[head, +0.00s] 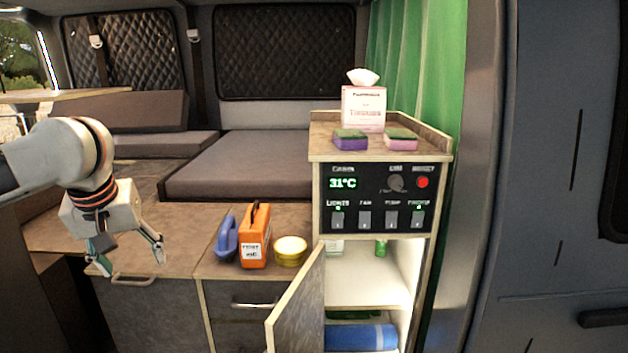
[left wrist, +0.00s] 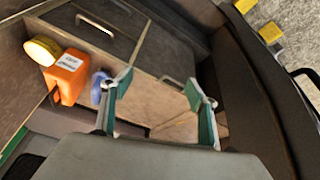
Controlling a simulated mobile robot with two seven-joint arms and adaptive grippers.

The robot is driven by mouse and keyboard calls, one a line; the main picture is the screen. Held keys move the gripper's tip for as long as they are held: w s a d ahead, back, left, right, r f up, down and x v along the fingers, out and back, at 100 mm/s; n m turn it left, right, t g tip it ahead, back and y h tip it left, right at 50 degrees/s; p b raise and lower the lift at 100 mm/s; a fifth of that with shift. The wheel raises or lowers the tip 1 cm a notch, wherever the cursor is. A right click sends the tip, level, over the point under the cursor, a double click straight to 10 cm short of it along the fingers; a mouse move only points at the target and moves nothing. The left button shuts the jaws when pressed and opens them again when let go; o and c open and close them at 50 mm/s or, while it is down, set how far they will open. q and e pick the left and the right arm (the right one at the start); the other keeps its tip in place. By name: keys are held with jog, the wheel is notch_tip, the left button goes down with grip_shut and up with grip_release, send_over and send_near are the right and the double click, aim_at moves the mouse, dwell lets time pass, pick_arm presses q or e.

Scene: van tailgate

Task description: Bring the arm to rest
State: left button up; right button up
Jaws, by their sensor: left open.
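My left gripper (head: 131,258) is open and empty above the left part of the low wooden counter (head: 180,237), near its front edge. In the left wrist view its two green-padded fingers (left wrist: 160,98) stand wide apart, with only counter and drawer fronts seen between and beyond them. My left arm (head: 75,155) comes in from the left, bent, with the gripper pointing down. My right gripper is not in view.
On the counter stand a blue object (head: 227,238), an orange first-aid box (head: 255,238) and a yellow tin (head: 290,252), right of the gripper. A cabinet door (head: 297,303) hangs open. Two sponges (head: 350,140) and a tissue box (head: 363,108) sit on the cabinet top.

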pick_arm(q)
notch_tip(320, 180, down, 30)
jog(key=w+r+m+t+h, duration=0.1)
jog(key=w+m+t+h, duration=0.15)
jog(key=m, duration=0.35)
jog(key=s+a+f+m+t, duration=0.1)
jog(key=s+a+f+m, duration=0.6)
jog(key=s, duration=0.4)
jog(key=s+a+f+m+t, duration=0.2)
jog(key=s+a+f+m, duration=0.25)
jog(key=s+f, duration=0.55)
jog(key=s+d+f+n, duration=0.1)
jog(key=d+n, duration=0.3)
jog(key=d, duration=0.7)
jog(key=s+d+f+n, duration=0.1)
jog(key=d+n, duration=0.4)
jog(key=d, duration=0.7)
jog(key=shift+s+f+t+h, duration=0.25)
jog(key=shift+s+t+h, duration=0.1)
jog(key=shift+s, duration=0.45)
